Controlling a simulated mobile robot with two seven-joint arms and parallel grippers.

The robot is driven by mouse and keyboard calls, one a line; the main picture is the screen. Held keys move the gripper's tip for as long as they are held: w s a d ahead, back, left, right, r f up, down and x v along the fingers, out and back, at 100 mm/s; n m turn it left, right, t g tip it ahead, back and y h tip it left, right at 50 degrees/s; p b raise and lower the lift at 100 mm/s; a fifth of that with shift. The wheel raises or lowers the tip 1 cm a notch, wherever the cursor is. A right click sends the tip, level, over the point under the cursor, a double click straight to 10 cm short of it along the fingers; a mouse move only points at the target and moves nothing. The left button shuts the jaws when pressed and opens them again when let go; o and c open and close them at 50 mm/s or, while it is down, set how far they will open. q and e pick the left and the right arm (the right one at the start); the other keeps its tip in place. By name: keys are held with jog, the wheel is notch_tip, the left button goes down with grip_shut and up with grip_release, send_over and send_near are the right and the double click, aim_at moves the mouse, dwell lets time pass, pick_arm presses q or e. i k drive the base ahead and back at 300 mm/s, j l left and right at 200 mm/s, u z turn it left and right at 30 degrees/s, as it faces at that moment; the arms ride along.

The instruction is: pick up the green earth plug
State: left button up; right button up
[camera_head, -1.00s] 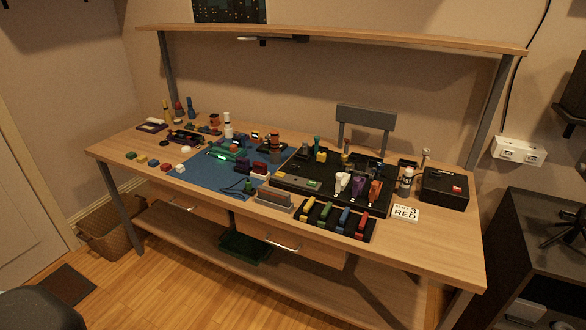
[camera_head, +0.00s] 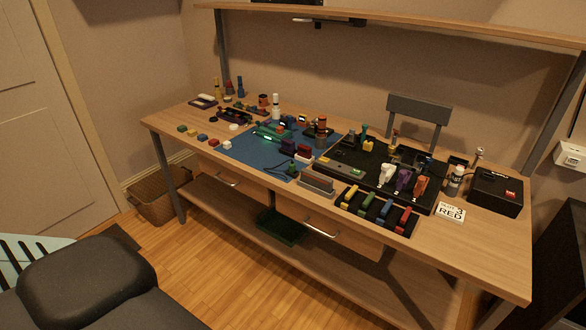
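Several coloured plug-like pieces stand in a black tray (camera_head: 343,208) at the front right of the workbench. They run yellow, green, blue and red from left to right. The green piece (camera_head: 365,204) is second from the left and looks like the green earth plug, though it is too small to be sure. A small dark green piece (camera_head: 290,169) also lies at the front edge of the blue mat (camera_head: 240,149). Neither of my grippers is in view.
Behind the tray, a black board (camera_head: 330,158) holds white, purple and orange pieces. A white card (camera_head: 451,213) marked RED lies to its right, near a black box (camera_head: 496,191). A shelf (camera_head: 420,29) spans above the bench. A dark padded object (camera_head: 95,275) stands at lower left.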

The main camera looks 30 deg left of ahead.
aim_at(292, 165)
jog(key=j+z, duration=0.25)
jog(key=j, duration=0.4)
jog(key=j+z, duration=0.2)
jog(key=j, duration=0.4)
jog(key=j+z, duration=0.25)
jog(key=j, duration=0.4)
jog(key=k+j+z, duration=0.25)
jog(key=j, duration=0.35)
jog(key=i, duration=0.1)
